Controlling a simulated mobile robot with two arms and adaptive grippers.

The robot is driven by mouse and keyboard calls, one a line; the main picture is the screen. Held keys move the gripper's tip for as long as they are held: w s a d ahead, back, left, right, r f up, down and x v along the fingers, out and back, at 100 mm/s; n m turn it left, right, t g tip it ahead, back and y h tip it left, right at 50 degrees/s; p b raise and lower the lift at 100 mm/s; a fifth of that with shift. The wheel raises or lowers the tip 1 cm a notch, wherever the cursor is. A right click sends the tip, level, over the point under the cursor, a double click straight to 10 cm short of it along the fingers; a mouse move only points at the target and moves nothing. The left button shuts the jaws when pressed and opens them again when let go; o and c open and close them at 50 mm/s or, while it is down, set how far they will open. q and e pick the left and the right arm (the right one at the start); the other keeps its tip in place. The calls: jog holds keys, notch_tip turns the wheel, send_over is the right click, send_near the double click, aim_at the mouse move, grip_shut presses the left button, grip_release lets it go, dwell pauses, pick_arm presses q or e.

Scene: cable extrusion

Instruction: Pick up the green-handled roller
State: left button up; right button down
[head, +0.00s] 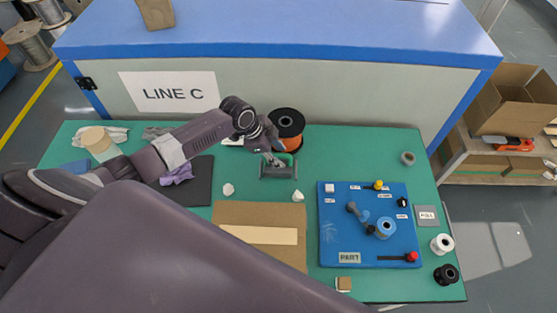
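My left arm reaches in from the left, and my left gripper (273,157) points down at the back middle of the green table (330,157). Right below and around its fingertips is a small grey-green item (279,172) with a flat, wide shape. It may be the green-handled roller or a holder for it; it is too small to tell. The fingers partly cover it, and I cannot tell whether they are closed on it. My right gripper is not in view.
A black and orange spool (287,122) stands just behind the gripper. A blue board (340,250) with several parts lies at right. Brown cardboard (255,250) lies in front. A dark mat (200,190) with a purple cloth (177,174) is left. A blue-edged cabinet (330,95) rises behind.

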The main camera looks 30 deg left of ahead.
pick_arm(q)
jog(key=shift+w+d+f, duration=0.15)
jog(key=shift+w+f, duration=0.05)
jog(key=shift+f, duration=0.4)
grip_shut()
jog(key=shift+r, duration=0.1)
